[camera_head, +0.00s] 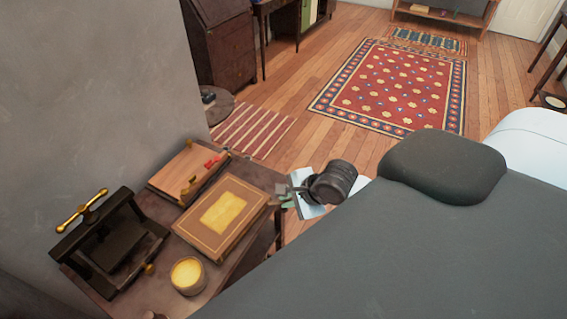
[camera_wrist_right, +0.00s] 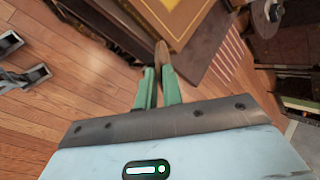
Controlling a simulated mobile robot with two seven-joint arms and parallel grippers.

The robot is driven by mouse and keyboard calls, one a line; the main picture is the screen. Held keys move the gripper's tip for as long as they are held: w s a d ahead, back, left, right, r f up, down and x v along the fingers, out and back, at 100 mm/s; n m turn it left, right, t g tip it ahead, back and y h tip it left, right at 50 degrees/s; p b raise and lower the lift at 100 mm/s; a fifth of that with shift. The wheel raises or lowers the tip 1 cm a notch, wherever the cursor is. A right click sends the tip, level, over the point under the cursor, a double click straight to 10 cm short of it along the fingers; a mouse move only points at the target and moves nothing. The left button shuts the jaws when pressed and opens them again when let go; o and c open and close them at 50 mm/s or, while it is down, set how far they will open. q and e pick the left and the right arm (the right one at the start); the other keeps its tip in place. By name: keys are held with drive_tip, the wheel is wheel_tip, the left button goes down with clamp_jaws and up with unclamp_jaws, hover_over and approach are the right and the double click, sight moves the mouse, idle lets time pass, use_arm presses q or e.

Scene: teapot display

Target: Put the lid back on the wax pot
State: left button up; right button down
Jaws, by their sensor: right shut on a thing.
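The wax pot (camera_head: 187,275) stands near the front edge of the wooden table in the head view. Its top is uncovered and shows pale yellow wax. My right gripper (camera_head: 285,203) is beyond the table's right edge, to the right of and farther back than the pot. In the right wrist view its green fingers (camera_wrist_right: 159,86) are shut on a thin brown piece, which looks like the lid (camera_wrist_right: 162,53) seen nearly edge-on. Most of the lid is hidden between the fingers. My left gripper cannot be made out.
A brown book with a gold panel (camera_head: 222,217) lies between the pot and my right gripper. A wooden board with a red item (camera_head: 186,172) lies behind it. A dark press with brass handles (camera_head: 108,243) stands left of the pot.

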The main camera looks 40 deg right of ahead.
use_arm(q)
drive_tip(key=c, duration=0.4)
drive_tip(key=shift+a, duration=0.1)
drive_tip(key=shift+c, duration=0.3)
use_arm(e)
drive_tip(key=s+a+r+n+g+y, duration=0.1)
drive_tip(key=a+r+n+g+y, duration=0.1)
drive_tip(key=a+r+n+g, duration=0.3)
drive_tip(key=s+a+r+n+g+y, duration=0.2)
drive_tip(key=a+r+n+g, duration=0.3)
drive_tip(key=n, duration=0.9)
wheel_tip(320, 180, up, 3)
drive_tip(key=shift+r+n+y, duration=0.1)
drive_tip(key=shift+n+y, duration=0.2)
drive_tip(key=shift+y, duration=0.1)
